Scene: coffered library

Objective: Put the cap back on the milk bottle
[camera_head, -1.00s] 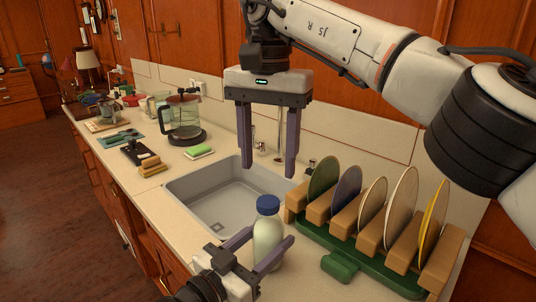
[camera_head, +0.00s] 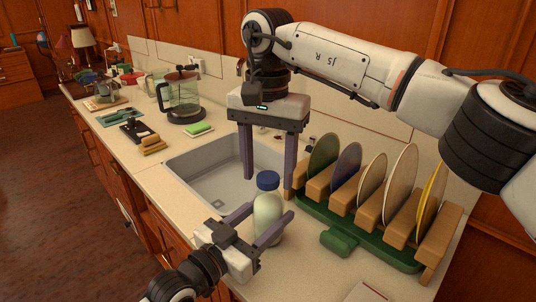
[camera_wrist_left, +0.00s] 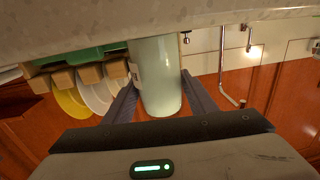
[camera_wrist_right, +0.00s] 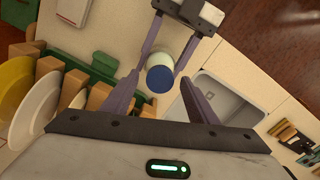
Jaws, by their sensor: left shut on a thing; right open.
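The milk bottle (camera_head: 268,216) stands upright at the front right of the sink, with the blue cap (camera_head: 268,180) seated on its top. My left gripper (camera_head: 270,213) is shut on the bottle's body; its fingers also flank the bottle (camera_wrist_left: 160,90) in the left wrist view. My right gripper (camera_head: 268,186) is open and points down around the cap's position. In the right wrist view the blue cap (camera_wrist_right: 159,79) shows between its two spread fingertips, with a gap on each side. I cannot tell whether the cap is fully seated.
A green rack (camera_head: 340,240) with wooden dividers and several upright plates is close on the right. The grey sink (camera_head: 200,160) lies behind and left of the bottle. A coffee pot (camera_head: 182,98), a green sponge (camera_head: 199,129) and other items are farther left on the counter.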

